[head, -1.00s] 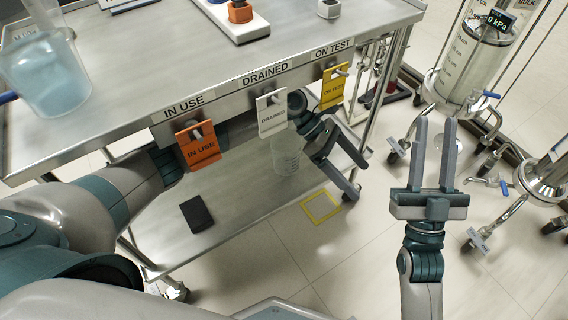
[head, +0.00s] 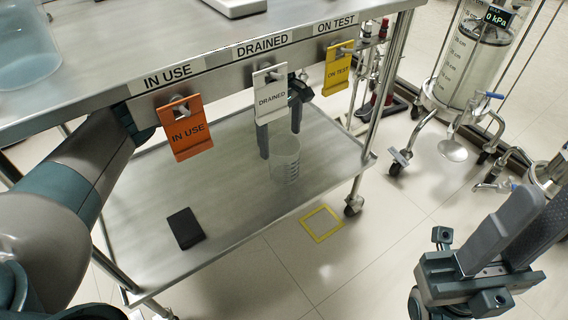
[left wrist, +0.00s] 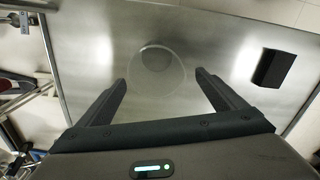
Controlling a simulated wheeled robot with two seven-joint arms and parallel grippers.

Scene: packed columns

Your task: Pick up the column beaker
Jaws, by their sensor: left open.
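A clear graduated beaker (head: 285,162) stands on the lower steel shelf of the cart, below the DRAINED tag. My left gripper (head: 280,138) reaches under the bench top, open, its fingers pointing down at the beaker. The tags and bench edge hide most of that gripper. In the left wrist view the beaker's round rim (left wrist: 157,72) lies between and just beyond the spread fingertips (left wrist: 161,80). I cannot tell whether they touch it. My right gripper (head: 540,215) is open and empty over the floor at the lower right.
A black block (head: 186,228) lies on the lower shelf (head: 230,205). Orange (head: 185,145), white (head: 271,108) and yellow (head: 337,72) tags hang from the bench edge. A large beaker (head: 25,60) stands on top. A yellow square (head: 322,223) marks the floor.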

